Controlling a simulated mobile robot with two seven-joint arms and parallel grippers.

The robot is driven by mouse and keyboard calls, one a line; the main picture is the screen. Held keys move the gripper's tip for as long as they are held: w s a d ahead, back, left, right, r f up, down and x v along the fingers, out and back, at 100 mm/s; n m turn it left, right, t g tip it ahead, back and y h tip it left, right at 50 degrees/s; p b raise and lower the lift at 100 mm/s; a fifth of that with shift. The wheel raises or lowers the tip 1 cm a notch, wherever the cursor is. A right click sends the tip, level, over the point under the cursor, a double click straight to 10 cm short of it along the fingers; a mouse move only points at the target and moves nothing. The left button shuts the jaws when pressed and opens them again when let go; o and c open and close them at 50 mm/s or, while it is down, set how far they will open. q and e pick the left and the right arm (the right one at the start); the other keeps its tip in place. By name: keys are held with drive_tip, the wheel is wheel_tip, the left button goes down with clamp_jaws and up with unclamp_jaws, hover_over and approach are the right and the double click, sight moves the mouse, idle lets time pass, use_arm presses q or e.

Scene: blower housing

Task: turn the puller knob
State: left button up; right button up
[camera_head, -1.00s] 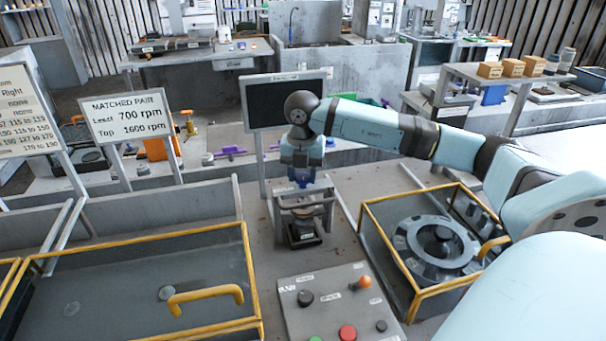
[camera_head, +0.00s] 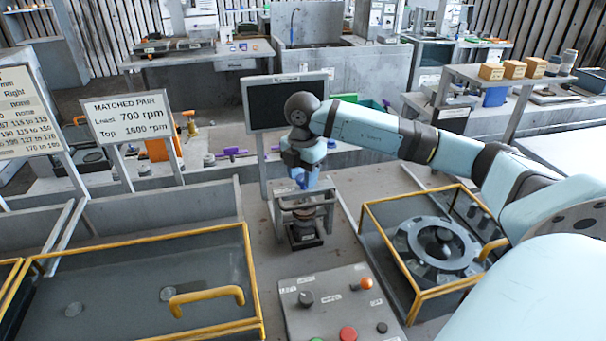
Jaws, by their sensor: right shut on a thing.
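The puller (camera_head: 283,214) is a small grey frame on the bench at the centre, with a dark base and a round part inside it. My right arm reaches in from the right. My right gripper (camera_head: 304,184), with blue fingers, points down at the top of the puller and is shut on the puller knob. The knob itself is mostly hidden by the fingers. My left gripper is not in view.
A control panel (camera_head: 320,318) with knobs and buttons stands in front of the puller. A yellow-edged guard (camera_head: 413,297) over a round rotor is to the right, and a larger yellow-framed cover (camera_head: 110,285) to the left. A black screen (camera_head: 285,104) stands behind the gripper.

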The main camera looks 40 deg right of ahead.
sight(303, 178)
idle(0.3)
drive_tip(key=o, duration=0.9)
drive_tip(key=shift+o, duration=0.2)
wheel_tip(303, 178, up, 14)
drive_tip(key=shift+b, duration=0.35)
drive_tip(key=shift+f, duration=0.1)
